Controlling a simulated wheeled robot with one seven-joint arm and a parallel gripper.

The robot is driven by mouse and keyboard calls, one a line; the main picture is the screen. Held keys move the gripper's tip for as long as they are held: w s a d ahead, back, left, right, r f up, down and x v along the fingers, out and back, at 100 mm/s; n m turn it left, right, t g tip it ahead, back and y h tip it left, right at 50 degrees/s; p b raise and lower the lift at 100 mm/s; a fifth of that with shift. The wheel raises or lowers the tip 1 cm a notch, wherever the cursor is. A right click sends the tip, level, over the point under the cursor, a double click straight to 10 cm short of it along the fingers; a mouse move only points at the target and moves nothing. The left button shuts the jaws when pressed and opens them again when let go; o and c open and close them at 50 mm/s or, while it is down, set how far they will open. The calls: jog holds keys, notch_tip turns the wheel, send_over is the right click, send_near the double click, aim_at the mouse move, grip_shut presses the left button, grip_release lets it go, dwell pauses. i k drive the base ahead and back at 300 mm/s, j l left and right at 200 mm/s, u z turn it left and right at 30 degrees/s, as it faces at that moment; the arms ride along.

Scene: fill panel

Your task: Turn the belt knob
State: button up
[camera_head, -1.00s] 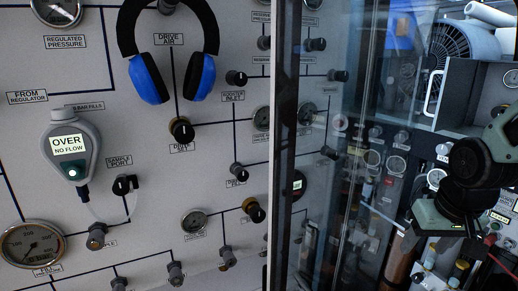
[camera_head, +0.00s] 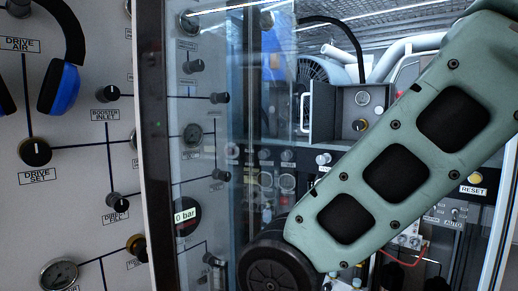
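No label that reads "belt" can be made out, so I cannot tell for sure which knob is the belt knob. My gripper is not in view.
A glass pane with a dark frame (camera_head: 157,150) stands between the left panel (camera_head: 70,190) and the equipment bay. Blue headphones (camera_head: 58,88) hang at the left. A white handle (camera_head: 304,107) is beside the control box. A yellow button (camera_head: 476,178) is at the right.

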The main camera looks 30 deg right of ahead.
aim_at(358, 125)
jog(key=i+l+z, duration=0.1)
jog(key=z, duration=0.3)
jog(key=i+z, duration=0.6)
jog(key=z, duration=0.25)
jog(key=k+l+u, duration=0.15)
jog(key=u, duration=0.2)
jog(key=k+l+u, duration=0.2)
jog(key=u, duration=0.15)
